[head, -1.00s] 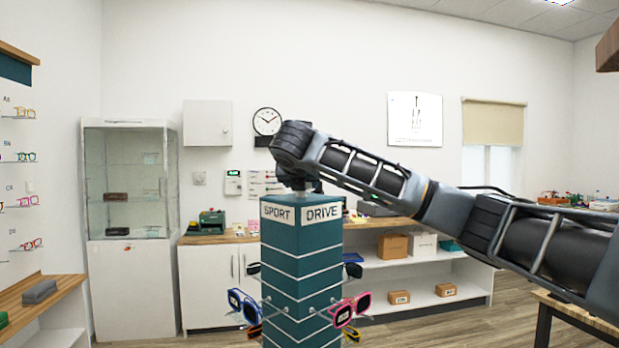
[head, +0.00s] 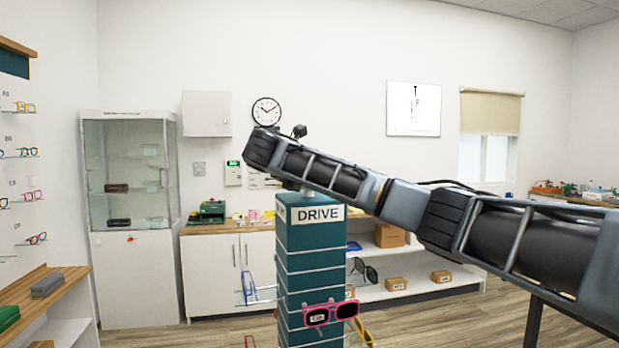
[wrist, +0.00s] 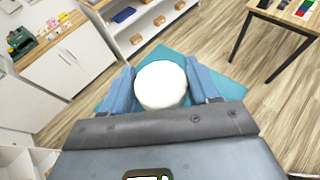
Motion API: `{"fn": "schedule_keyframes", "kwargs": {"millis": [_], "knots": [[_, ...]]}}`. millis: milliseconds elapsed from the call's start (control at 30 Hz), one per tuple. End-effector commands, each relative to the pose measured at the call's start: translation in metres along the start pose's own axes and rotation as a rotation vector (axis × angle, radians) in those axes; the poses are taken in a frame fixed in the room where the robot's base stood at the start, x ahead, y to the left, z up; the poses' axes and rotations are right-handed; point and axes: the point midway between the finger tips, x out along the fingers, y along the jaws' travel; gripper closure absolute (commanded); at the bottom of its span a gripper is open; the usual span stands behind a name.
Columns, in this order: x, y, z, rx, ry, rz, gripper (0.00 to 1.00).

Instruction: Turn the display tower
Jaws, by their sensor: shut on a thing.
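The display tower (head: 310,265) is a teal square column with white lines, standing upright. Its DRIVE sign (head: 318,214) faces me almost squarely; a narrow side face shows at left. Pink glasses (head: 331,313) hang on the front, blue glasses (head: 249,288) at left, dark glasses (head: 364,271) and yellow glasses (head: 363,332) at right. In the wrist view, my gripper (wrist: 163,86) is shut on the white round knob (wrist: 161,82) atop the tower, one blue-grey finger on each side. Part of the teal top (wrist: 222,85) shows around it. In the head view, my arm hides most of the gripper.
A glass cabinet (head: 127,175) stands at back left, beside a white counter (head: 210,275). Low shelves with boxes (head: 396,284) are behind the tower. A table (wrist: 283,27) stands on the right in the wrist view. Wooden floor around the tower looks clear.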

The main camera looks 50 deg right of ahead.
Motion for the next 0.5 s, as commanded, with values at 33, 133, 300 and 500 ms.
{"fn": "schedule_keyframes", "kwargs": {"millis": [33, 133, 300, 500], "knots": [[-0.0011, 0.0006, 0.0012, 0.004, 0.0, -0.011, 0.94], [-0.0006, 0.0005, 0.0008, 0.012, 0.001, -0.029, 0.94], [-0.0002, 0.0002, 0.0006, 0.02, 0.0, -0.048, 0.94], [0.0, 0.0001, 0.0002, 0.023, -0.001, -0.055, 0.94]]}}
